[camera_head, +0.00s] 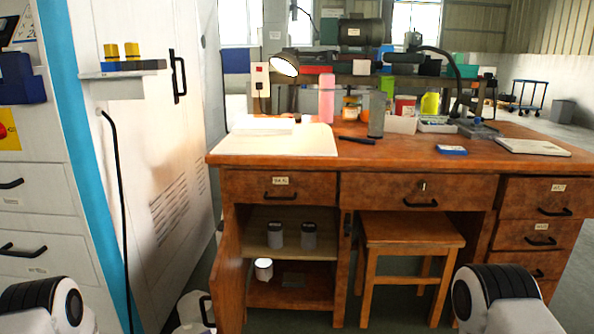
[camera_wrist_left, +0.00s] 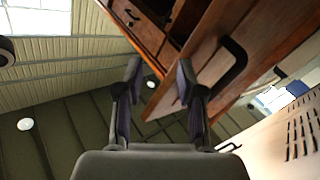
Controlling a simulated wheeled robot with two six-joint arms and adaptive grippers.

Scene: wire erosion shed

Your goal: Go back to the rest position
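My left gripper (camera_wrist_left: 160,78) shows in the left wrist view with its two fingers apart and nothing between them. It is open, near the wooden desk, with a wooden panel and its dark handle (camera_wrist_left: 230,68) beyond the fingertips. In the head view only parts of my arms show at the lower left and lower right corners. My right gripper is out of the picture.
The wooden desk (camera_head: 400,163) stands ahead with its left cupboard door (camera_head: 230,275) open. A wooden stool (camera_head: 408,232) is under the desk. A white machine cabinet (camera_head: 150,190) is at left.

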